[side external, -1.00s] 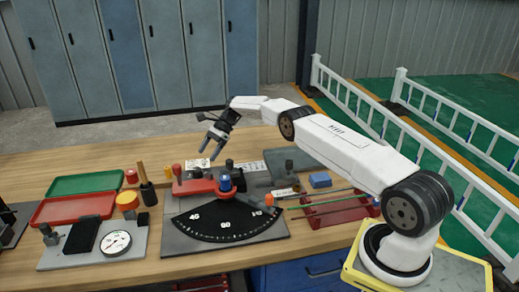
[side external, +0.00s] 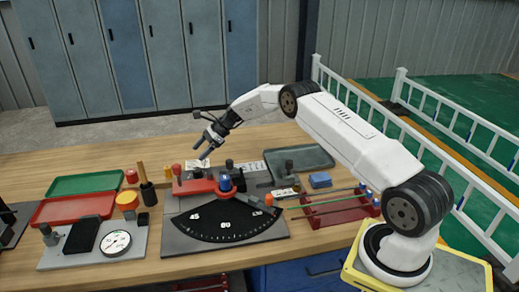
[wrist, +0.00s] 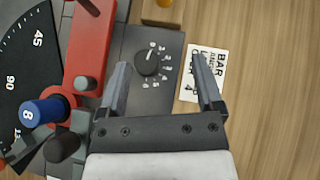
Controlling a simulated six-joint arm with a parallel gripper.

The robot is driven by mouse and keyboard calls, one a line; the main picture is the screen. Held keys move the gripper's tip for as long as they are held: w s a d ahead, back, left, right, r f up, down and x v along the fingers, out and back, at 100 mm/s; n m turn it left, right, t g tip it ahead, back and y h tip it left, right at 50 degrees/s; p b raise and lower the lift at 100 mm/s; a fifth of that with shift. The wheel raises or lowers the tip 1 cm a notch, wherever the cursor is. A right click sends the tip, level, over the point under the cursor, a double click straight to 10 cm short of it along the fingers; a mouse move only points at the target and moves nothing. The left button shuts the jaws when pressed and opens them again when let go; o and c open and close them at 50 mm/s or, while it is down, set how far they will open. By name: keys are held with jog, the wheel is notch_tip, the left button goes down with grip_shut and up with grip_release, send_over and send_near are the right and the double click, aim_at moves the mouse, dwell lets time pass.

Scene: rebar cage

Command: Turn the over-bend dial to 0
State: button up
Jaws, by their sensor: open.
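The over-bend dial (wrist: 147,63) is a small round black knob on a dark plate in the wrist view. The dial shows between the fingers, nearer the left one, with no visible contact. In the side view my gripper (side external: 201,150) hangs above the back of the bending fixture, tilted down and left. I cannot make out the dial clearly there.
The fixture has a red arm (wrist: 88,45), a blue knob (wrist: 40,112) and a black angle scale (side external: 225,217). A printed card (wrist: 188,75) lies on the wood beside it, partly under the right finger. Red tray (side external: 75,208) and gauge (side external: 115,242) stand left.

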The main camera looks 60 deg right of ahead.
aim_at(197, 170)
jog(key=shift+s+a+r+m+t+h, duration=0.15)
jog(key=shift+a+m+t+h, duration=0.2)
jog(key=shift+m+t, duration=0.35)
jog(key=shift+s+m+t+h, duration=0.45)
jog(key=shift+s+m, duration=0.1)
jog(key=shift+m, duration=0.35)
jog(key=shift+s+f+m+h, duration=0.3)
jog(key=shift+s+m+h, duration=0.35)
jog(key=shift+s, duration=0.3)
jog(key=shift+s+f+m+h, duration=0.3)
jog(key=shift+s+m+h, duration=0.15)
jog(key=shift+s+m, duration=0.4)
jog(key=shift+x, duration=3.85)
